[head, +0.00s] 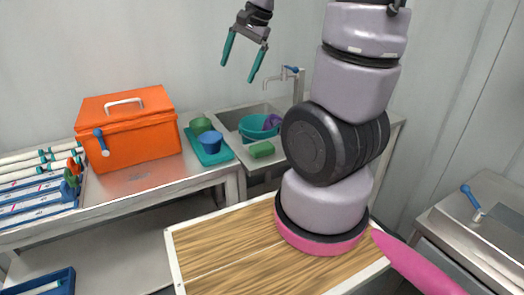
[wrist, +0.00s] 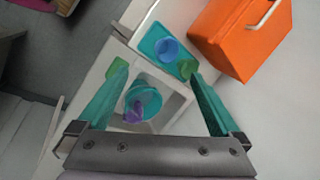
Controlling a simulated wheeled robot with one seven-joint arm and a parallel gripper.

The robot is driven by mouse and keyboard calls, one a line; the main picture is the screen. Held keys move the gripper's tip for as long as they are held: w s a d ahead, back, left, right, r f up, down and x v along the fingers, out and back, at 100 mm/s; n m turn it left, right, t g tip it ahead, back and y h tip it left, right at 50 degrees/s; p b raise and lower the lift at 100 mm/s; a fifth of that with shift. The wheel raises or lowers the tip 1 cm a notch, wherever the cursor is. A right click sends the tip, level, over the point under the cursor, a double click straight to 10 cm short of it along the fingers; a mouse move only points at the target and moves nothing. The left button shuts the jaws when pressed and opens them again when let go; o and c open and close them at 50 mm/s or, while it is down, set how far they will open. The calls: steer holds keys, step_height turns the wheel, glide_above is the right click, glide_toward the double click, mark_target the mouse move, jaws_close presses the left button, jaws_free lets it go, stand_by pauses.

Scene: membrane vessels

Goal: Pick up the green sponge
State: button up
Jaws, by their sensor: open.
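The green sponge (head: 262,149) lies on the front rim of the sink, right of the teal tray. In the wrist view the sponge (wrist: 118,71) shows beside the tip of the left finger, which partly overlaps it in the picture. My gripper (head: 237,72) is open and empty, high above the counter and well clear of the sponge. The wrist view looks down between its two teal fingers (wrist: 158,72) toward the sink and the tray.
A teal bowl (head: 260,127) with a purple item (head: 272,122) is in the sink below the faucet (head: 298,82). A teal tray (head: 222,153) holds a blue cup (head: 210,141) and a green cup (head: 201,125). An orange box (head: 128,128) stands left. The air around my gripper is free.

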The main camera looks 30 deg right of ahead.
steer(key=w+d+f+m+g+h, duration=0.1)
steer(key=w+d+f+m, duration=0.15)
steer(key=f, duration=0.45)
steer(key=w+d+f+m+g, duration=0.1)
steer(key=w+d+f+m, duration=0.15)
steer(key=f, duration=0.45)
steer(key=m+g+h, duration=0.2)
glide_above(262, 146)
steer(key=f, duration=1.2)
steer(key=shift+a+f, duration=0.2)
steer(key=shift+f, duration=0.2)
steer(key=shift+w+d+f, duration=0.1)
steer(key=shift+d+f, duration=0.05)
steer(key=shift+f, duration=1.35)
steer(key=shift+d+f, duration=0.1)
steer(key=shift+f, duration=1.35)
steer(key=c, duration=1.5)
step_height(262, 146, up, 10)
steer(key=shift+r, duration=0.1)
